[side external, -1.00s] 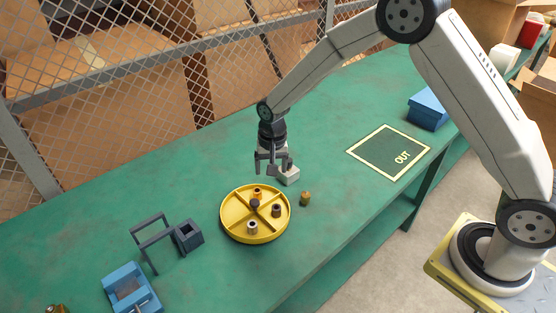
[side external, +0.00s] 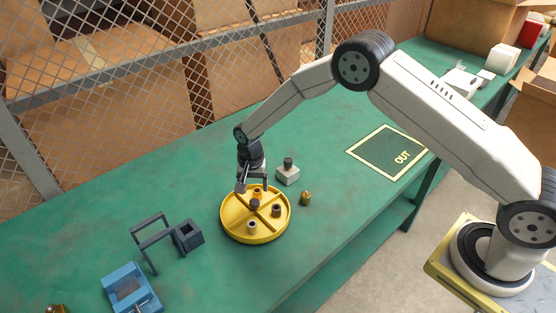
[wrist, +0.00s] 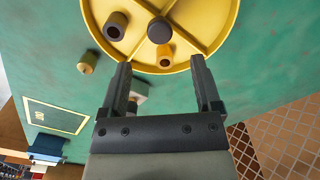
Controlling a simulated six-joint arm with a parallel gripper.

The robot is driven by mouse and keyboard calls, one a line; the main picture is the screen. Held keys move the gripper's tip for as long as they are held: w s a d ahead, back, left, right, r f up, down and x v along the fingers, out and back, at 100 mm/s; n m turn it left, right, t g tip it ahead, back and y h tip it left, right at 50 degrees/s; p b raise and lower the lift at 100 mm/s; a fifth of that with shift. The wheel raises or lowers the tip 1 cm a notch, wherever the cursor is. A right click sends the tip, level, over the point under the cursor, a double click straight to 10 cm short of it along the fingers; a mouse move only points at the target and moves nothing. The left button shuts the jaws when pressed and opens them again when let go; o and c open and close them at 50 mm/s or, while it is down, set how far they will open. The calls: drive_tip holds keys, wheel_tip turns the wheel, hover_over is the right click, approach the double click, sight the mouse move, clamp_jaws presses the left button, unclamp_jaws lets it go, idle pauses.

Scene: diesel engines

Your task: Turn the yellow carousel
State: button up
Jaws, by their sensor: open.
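The yellow carousel (side external: 268,229) is a round, divided dish on the green bench, with a dark knob (side external: 255,204) at its centre. Several small cylinders stand in its compartments, including a dark one (side external: 276,211) and a pale-topped one (side external: 252,227). An orange-brown cylinder (wrist: 164,56) sits near the rim. My gripper (side external: 253,187) is over the carousel's far edge, pointing down. In the wrist view my gripper (wrist: 160,62) is open, its two fingers apart with the orange-brown cylinder showing between their tips. I cannot tell whether the fingers touch anything.
A grey block with a dark knob (side external: 288,174) and a brass cylinder (side external: 305,198) stand right of the carousel. A dark frame and box (side external: 187,238) and a blue fixture (side external: 131,287) are at left. The OUT square (side external: 388,153) is empty.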

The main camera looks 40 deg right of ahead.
sight(255, 202)
drive_tip(key=shift+f, duration=3.3)
clamp_jaws()
